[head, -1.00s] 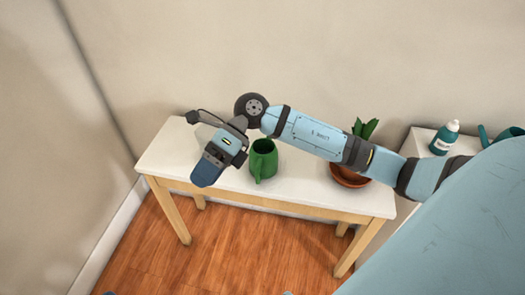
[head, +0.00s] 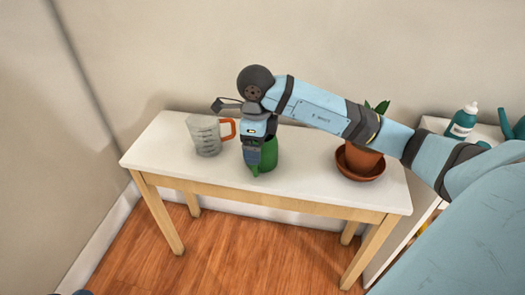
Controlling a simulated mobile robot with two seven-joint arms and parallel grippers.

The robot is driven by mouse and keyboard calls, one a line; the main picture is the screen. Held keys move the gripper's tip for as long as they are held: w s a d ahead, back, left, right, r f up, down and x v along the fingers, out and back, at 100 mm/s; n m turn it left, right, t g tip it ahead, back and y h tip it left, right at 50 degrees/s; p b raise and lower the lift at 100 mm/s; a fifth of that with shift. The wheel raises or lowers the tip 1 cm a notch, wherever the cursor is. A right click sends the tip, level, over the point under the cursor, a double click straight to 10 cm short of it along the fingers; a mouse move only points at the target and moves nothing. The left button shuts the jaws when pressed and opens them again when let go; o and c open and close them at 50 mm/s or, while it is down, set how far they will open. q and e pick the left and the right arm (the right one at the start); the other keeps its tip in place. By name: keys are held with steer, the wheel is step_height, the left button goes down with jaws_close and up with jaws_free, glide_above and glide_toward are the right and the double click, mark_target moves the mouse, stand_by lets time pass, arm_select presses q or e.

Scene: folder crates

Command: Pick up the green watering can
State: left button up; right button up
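The green watering can (head: 269,154) stands upright on the white tabletop, near the middle of the table. My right gripper (head: 252,157) comes down over its left part and hides much of its body. The arm above also covers its top. From this angle I cannot tell whether the fingers touch the can, or whether they are open or shut. My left gripper is not in view.
The white table (head: 310,178) also holds a clear measuring jug (head: 206,137) with an orange handle, just left of my gripper, and a potted plant (head: 358,160) at right. A teal bottle (head: 462,121) and a teal spouted object (head: 516,127) stand on the white cabinet (head: 434,126).

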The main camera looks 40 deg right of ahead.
mark_target(269, 161)
step_height(269, 161, down, 6)
steer(key=shift+r+b, duration=0.1)
steer(key=shift+b, duration=0.75)
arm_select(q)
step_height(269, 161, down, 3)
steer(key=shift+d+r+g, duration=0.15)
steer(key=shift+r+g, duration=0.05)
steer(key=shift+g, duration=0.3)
arm_select(e)
steer(key=shift+c, duration=1.2)
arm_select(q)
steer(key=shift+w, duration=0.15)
arm_select(e)
steer(key=c, duration=0.9)
